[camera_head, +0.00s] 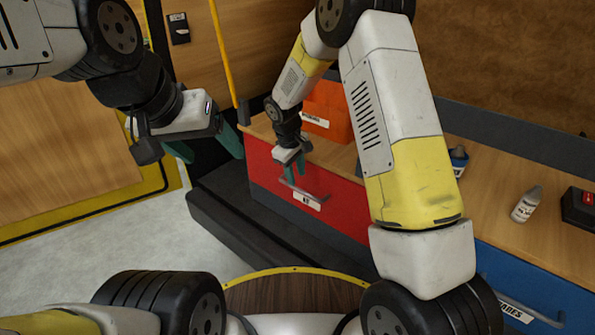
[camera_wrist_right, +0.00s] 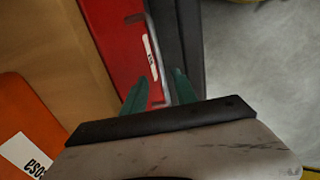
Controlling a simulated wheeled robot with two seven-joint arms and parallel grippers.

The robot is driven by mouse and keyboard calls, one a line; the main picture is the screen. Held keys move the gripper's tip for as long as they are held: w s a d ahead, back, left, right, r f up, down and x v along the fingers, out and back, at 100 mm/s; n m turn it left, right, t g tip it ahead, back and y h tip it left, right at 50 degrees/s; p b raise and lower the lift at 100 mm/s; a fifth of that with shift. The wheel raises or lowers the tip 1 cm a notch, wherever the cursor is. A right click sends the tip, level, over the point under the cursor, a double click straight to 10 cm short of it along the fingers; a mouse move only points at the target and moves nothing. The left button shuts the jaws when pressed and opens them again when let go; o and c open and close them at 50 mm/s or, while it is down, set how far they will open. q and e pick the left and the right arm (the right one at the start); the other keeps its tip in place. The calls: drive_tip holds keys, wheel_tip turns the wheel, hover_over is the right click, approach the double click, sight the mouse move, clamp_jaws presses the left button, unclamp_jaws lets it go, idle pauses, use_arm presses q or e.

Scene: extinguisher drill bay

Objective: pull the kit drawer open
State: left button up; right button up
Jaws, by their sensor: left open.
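The kit drawer (camera_head: 345,207) has a red front with a white label and a grey bar handle (camera_head: 312,195). Its front looks flush with the wooden counter above. The red front also shows in the right wrist view (camera_wrist_right: 112,35), with the handle (camera_wrist_right: 152,25) along it. My right gripper (camera_head: 295,170) is at the left end of the handle. In the right wrist view its green fingers (camera_wrist_right: 161,80) are apart, with the handle's near end between them; contact cannot be told. My left gripper (camera_head: 207,152) is open and empty, left of the drawer.
An orange box (camera_head: 328,108) stands on the counter (camera_head: 500,180) above the drawer. A white bottle (camera_head: 525,205) and a black box (camera_head: 579,208) are further right. A blue drawer (camera_head: 530,290) is at lower right. A dark ledge (camera_head: 235,225) runs below the red front.

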sight(299, 189)
drive_tip(key=f, duration=0.5)
drive_tip(key=shift+w+d+f, duration=0.2)
drive_tip(key=shift+w+d, duration=0.2)
clamp_jaws()
idle(1.0)
